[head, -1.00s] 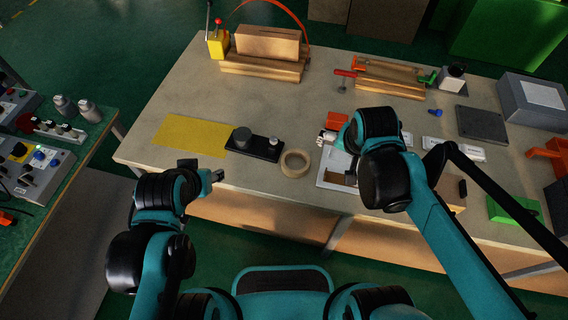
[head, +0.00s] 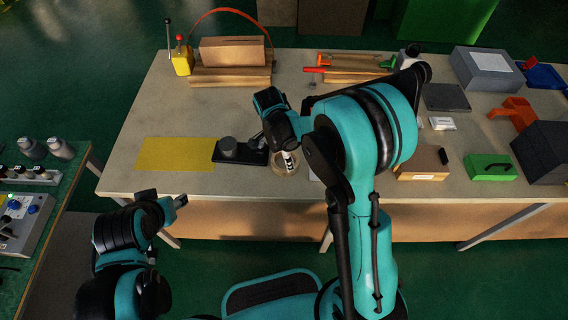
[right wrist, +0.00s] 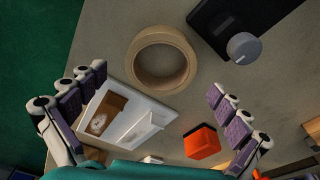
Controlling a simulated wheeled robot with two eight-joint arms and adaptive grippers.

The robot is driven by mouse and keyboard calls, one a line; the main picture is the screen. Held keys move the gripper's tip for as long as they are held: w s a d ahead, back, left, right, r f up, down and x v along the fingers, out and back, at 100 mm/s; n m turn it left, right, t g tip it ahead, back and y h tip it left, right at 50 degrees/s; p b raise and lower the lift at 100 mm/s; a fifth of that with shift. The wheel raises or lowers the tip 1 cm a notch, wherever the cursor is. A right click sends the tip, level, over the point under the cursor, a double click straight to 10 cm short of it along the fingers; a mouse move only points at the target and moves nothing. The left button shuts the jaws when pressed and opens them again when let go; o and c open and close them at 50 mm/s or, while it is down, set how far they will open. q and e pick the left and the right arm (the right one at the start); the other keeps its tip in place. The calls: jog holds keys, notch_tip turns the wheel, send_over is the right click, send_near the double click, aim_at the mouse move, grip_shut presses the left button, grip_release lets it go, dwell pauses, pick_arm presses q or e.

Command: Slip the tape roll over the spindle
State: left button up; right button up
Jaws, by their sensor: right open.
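The tape roll (head: 284,173) is a tan ring lying flat on the bench, partly behind my right gripper in the head view. It shows whole in the right wrist view (right wrist: 160,85). Left of it is a black base (head: 254,158) with a wide grey cylinder (head: 228,148) and a smaller post with a light grey top (right wrist: 243,48). I cannot tell which is the spindle. My right gripper (head: 288,160) is open and empty above the roll; in the right wrist view its fingers (right wrist: 155,100) are spread wide. My left gripper (head: 180,201) is off the bench's front edge; its jaws are unclear.
A yellow mat (head: 176,154) lies left of the base. A white tray (right wrist: 125,123) and an orange block (right wrist: 201,142) are near the roll. A cardboard box (head: 421,164) and green box (head: 490,168) stand to the right. Wooden fixtures (head: 230,76) line the back.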

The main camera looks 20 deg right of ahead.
jog(key=f+b, duration=0.1)
jog(key=f, duration=0.1)
jog(key=d+f+b, duration=0.1)
jog(key=f, duration=0.2)
jog(key=shift+w, duration=0.15)
jog(key=shift+r, duration=0.15)
jog(key=shift+c, duration=0.3)
jog(key=c, duration=1.1)
